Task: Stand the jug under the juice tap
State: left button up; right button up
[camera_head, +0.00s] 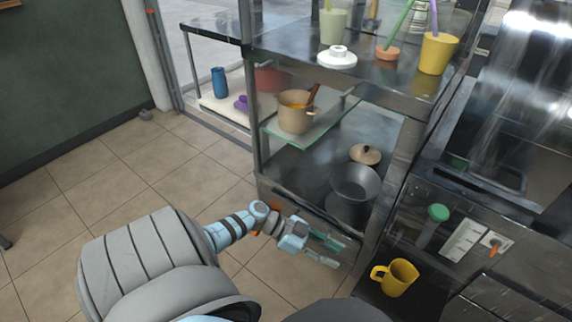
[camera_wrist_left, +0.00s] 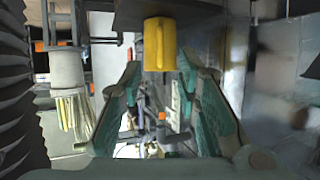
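The yellow jug (camera_head: 402,277) stands upright on a dark low surface at the lower right of the head view, its handle toward the left. It also shows in the left wrist view (camera_wrist_left: 160,44), beyond the fingers near the top middle. The likely juice tap, a small orange fitting (camera_head: 495,243) on the press front, is up and to the right of the jug. My left gripper (camera_head: 340,254) is open and empty, left of the jug and apart from it. Its green-padded fingers are spread in the left wrist view (camera_wrist_left: 165,105). My right gripper is not in view.
A glass-and-metal shelf (camera_head: 405,150) with a beige pot (camera_head: 295,112) and a grey bowl (camera_head: 355,182) rises behind my left gripper. A green-capped item (camera_head: 437,213) is on the press side, above the jug. Tiled floor (camera_head: 110,190) is open at left.

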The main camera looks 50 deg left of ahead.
pick_arm(q)
jog(key=s+a+f+n+t+y, duration=0.25)
jog(key=f+n+y, duration=0.2)
jog(key=f, duration=0.35)
jog(key=s+a+f+n+t+y, duration=0.1)
jog(key=s+a+f+n+y, duration=0.1)
jog(key=a+f+n+y, duration=0.35)
jog(key=s+d+f+g+y, duration=0.1)
jog(key=s+d+f+g, duration=0.3)
jog(key=s+f, duration=0.3)
jog(key=s+d+f+g, duration=0.4)
jog(key=s+f, duration=0.4)
jog(key=s, duration=0.7)
jog(key=shift+n+g+y, duration=0.3)
jog(key=shift+g+y, duration=0.1)
jog(key=shift+g, duration=0.05)
